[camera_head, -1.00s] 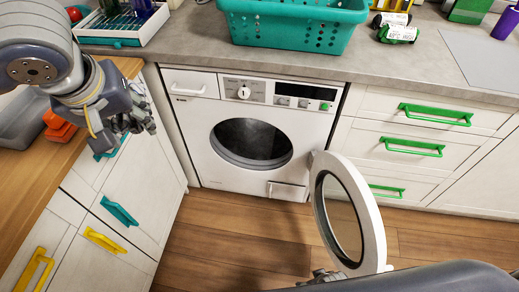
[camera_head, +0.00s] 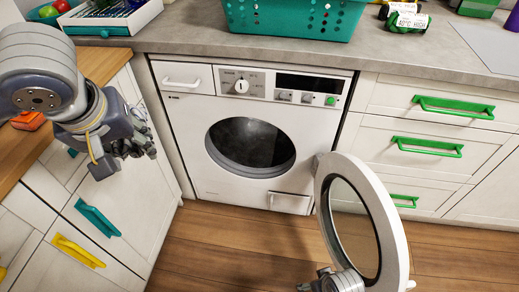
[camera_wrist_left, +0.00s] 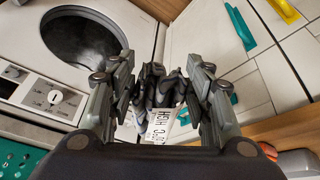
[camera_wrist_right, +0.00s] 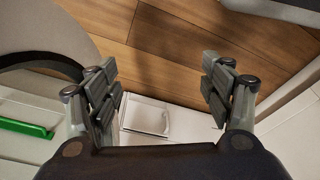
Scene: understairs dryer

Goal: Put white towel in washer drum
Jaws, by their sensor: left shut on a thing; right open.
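The washer (camera_head: 300,170) stands under the counter with its round drum opening (camera_head: 225,165) dark and uncovered. Its round white-rimmed door (camera_head: 397,230) is swung open to the right. My left gripper (camera_head: 138,143) is left of the drum opening, in front of the cabinets. In the left wrist view it is shut on a dark grey bundle (camera_wrist_left: 155,88) with a white label (camera_wrist_left: 160,128) reading "°C HIGH". I see no plainly white towel. My right gripper (camera_wrist_right: 165,100) is open and empty, low by the door; its wrist shows at the head view's bottom edge.
A teal basket (camera_head: 290,18) and labelled dark rolls (camera_head: 408,18) stand on the counter (camera_head: 400,55). Cabinets with teal and yellow handles (camera_head: 97,217) flank the left side. Green-handled drawers (camera_head: 440,125) are right. The floor (camera_head: 230,240) before the washer is clear.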

